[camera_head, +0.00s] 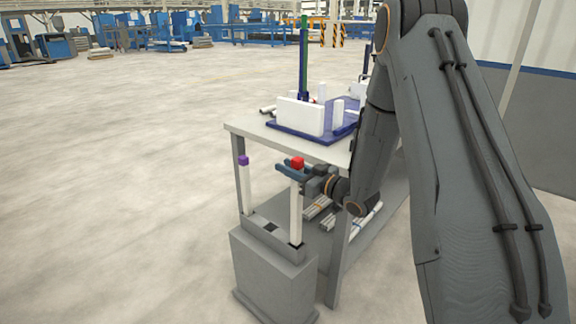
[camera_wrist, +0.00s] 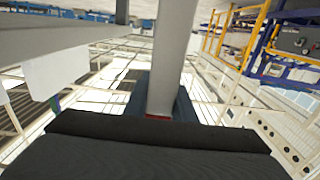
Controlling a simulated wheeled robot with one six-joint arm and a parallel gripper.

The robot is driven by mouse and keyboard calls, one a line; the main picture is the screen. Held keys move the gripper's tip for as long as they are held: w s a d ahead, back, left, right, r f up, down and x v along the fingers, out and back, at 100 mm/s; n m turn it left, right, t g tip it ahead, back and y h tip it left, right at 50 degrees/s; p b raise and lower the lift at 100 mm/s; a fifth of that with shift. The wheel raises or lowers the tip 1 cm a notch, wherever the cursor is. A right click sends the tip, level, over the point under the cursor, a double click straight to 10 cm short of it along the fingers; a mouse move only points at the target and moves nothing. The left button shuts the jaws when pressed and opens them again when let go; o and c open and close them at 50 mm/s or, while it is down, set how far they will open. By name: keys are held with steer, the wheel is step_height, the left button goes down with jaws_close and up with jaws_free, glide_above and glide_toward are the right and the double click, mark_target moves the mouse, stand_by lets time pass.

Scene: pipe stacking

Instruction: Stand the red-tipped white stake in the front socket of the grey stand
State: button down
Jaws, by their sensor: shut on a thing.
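The red-tipped white stake (camera_head: 296,212) stands upright at the right end of the grey stand (camera_head: 272,272). Its lower end meets the dark front socket (camera_head: 297,246); I cannot tell how deep it sits. My gripper (camera_head: 290,169) is shut on the stake just below its red tip (camera_head: 297,162). In the wrist view the stake (camera_wrist: 173,60) runs away from the camera, with a little red (camera_wrist: 158,117) showing near the dark gripper body. A purple-tipped white stake (camera_head: 247,188) stands upright at the stand's far left end.
A table (camera_head: 240,127) stands just behind the stand, with a blue tray (camera_head: 275,125) holding white blocks and an upright green-and-blue post (camera_head: 303,60). Pipes lie on its lower shelf (camera_head: 350,235). A dark square opening (camera_head: 270,227) lies between the stakes. Floor at left is clear.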

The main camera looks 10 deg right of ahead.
mark_target(297, 205)
step_height(297, 205, down, 7)
steer(key=b, duration=0.3)
stand_by(0.6)
steer(key=shift+r, duration=0.1)
steer(key=c, duration=1.4)
jaws_free()
steer(key=v, duration=0.7)
steer(key=shift+s+d, duration=0.25)
steer(key=shift+s, duration=0.05)
